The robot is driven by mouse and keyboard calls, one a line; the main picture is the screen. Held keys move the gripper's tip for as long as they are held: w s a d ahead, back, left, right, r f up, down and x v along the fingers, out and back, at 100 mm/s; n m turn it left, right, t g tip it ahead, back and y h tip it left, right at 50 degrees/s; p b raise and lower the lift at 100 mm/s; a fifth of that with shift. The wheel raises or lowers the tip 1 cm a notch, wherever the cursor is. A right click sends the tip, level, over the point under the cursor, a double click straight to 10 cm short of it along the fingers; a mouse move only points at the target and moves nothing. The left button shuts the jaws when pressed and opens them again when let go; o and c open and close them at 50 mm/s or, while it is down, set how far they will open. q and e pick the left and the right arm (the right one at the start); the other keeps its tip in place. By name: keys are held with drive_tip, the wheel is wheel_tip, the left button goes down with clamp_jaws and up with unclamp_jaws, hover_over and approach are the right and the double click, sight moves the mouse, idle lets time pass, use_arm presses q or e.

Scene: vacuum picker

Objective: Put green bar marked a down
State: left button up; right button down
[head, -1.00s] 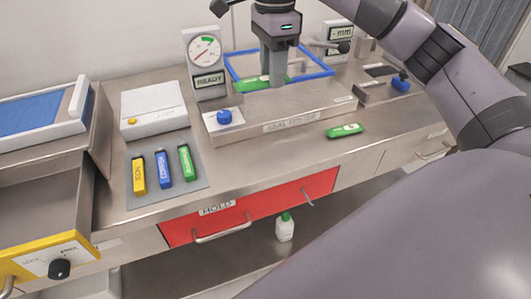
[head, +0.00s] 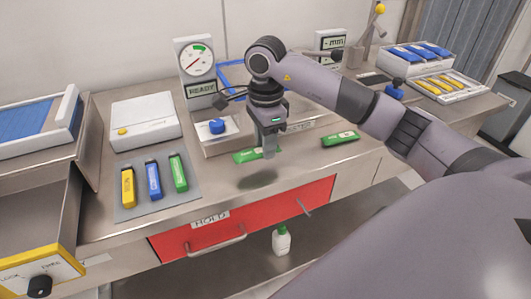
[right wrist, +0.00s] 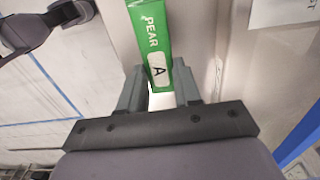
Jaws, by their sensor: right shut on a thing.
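My right gripper (head: 268,150) is shut on a green bar marked A (head: 245,156) and holds it above the counter in front of the test station. A dark shadow lies on the counter below. In the right wrist view the green bar (right wrist: 160,50) reads "PEAR" and "A", and sits between the fingers of the right gripper (right wrist: 160,95). Another green bar (head: 340,138) lies on the counter to the right, apart from the gripper. My left gripper is not in view.
A grey mat (head: 200,204) bears yellow, blue and green bars at left. A blue knob (head: 217,126) and a READY gauge (head: 195,57) stand behind. A red HOLD drawer (head: 270,214) is below the counter edge. An open drawer (head: 30,225) is far left.

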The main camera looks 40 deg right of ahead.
wheel_tip(320, 180, down, 4)
drive_tip(key=shift+r, duration=0.25)
drive_tip(key=shift+f, duration=0.2)
drive_tip(key=c, duration=0.8)
unclamp_jaws()
drive_tip(key=shift+r, duration=0.1)
